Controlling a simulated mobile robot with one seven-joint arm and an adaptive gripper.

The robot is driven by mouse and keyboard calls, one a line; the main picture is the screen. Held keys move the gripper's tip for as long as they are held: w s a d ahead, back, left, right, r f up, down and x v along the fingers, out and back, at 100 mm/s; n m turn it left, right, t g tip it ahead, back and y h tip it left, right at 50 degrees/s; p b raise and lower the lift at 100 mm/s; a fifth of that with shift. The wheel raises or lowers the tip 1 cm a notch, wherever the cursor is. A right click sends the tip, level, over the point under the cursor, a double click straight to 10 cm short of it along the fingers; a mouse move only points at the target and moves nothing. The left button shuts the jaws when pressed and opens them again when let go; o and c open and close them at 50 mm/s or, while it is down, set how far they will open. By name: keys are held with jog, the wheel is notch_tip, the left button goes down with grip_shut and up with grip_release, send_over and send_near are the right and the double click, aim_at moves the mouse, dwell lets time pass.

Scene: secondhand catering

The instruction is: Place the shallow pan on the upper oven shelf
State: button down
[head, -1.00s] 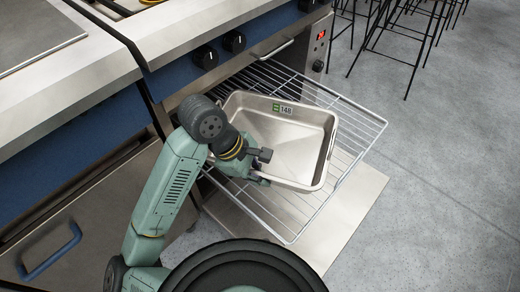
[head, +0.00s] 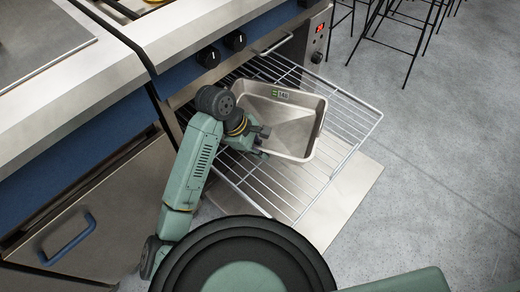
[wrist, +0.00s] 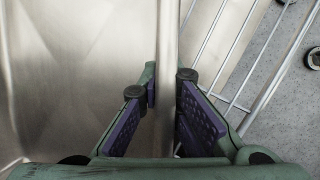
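The shallow pan (head: 287,126) is an empty metal tray with a green and dark label inside its far wall. It is over the left-middle part of the pulled-out wire oven shelf (head: 345,143); I cannot tell if it touches the wires. My gripper (head: 263,143) is at the pan's near left side, one finger inside and one outside. In the wrist view, the gripper's purple-padded fingers (wrist: 165,95) close on the pan's rim (wrist: 167,50), with the pan's inside to the left and shelf wires to the right.
The open oven door (head: 345,200) lies below the shelf. The blue-fronted cooker with black knobs (head: 208,57) stands behind. A cabinet door with a blue handle (head: 68,240) is at left. Black-legged stools (head: 395,35) stand at upper right; floor at right is clear.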

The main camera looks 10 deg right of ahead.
jog(key=shift+f+b, duration=0.55)
jog(key=shift+b, duration=0.7)
jog(key=c, duration=1.8)
grip_release()
jog(key=shift+r, duration=0.1)
jog(key=shift+r+p, duration=0.55)
jog(key=shift+p, duration=0.45)
jog(key=v, duration=0.7)
jog(key=shift+a+r, duration=0.15)
jog(key=shift+r, duration=0.05)
